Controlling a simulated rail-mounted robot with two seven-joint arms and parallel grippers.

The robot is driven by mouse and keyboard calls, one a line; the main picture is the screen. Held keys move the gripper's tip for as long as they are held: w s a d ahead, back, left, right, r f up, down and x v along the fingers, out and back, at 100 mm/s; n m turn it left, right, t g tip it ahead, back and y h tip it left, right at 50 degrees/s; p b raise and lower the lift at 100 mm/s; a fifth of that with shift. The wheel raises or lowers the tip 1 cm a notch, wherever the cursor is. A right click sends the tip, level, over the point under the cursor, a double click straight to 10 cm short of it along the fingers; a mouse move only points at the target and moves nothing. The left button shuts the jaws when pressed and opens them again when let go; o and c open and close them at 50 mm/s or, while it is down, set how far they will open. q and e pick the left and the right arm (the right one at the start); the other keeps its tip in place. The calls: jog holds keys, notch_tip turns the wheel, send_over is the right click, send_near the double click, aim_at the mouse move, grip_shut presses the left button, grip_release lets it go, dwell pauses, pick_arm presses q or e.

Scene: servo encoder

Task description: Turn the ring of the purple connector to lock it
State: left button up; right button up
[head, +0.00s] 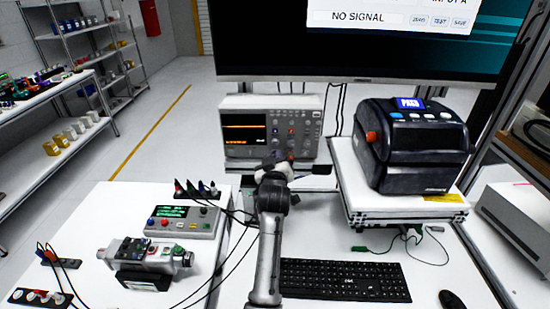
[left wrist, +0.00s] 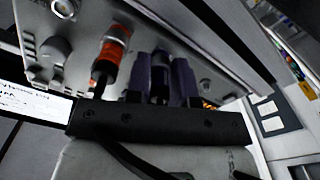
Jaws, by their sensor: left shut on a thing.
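My left gripper (head: 291,162) is at the lower front of the oscilloscope-like instrument (head: 232,145). The left wrist view shows the gripper (left wrist: 160,82) close against the panel, shut on the purple connector (left wrist: 182,80). Purple surfaces show on both sides of a darker middle part there. The connector's far end at the panel and any marks on its ring are hidden or too small to read. In the head view the gripper largely covers the connector. My right gripper is in neither view.
An orange connector (left wrist: 112,50) sits on the panel close beside the gripper, with knobs (left wrist: 55,48) nearby. A black printer-like device (head: 412,145) stands at right. A keyboard (head: 343,280) lies in front. A green-display box (head: 183,220) and loose cables are at left.

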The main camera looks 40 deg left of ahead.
pick_arm(q)
jog(key=shift+m+p, duration=0.8)
jog(key=shift+p, duration=0.05)
jog(key=shift+m+p, duration=0.7)
jog(key=shift+m, duration=0.1)
jog(key=shift+m+p, duration=0.95)
jog(key=shift+m, duration=0.25)
jog(key=shift+m+p, duration=0.5)
jog(key=shift+m, duration=0.1)
jog(key=shift+m+p, duration=0.7)
jog(key=shift+m, duration=0.3)
jog(key=shift+m+p, duration=0.7)
jog(key=shift+m, duration=0.3)
jog(key=shift+m+p, duration=0.5)
jog(key=shift+m, duration=0.2)
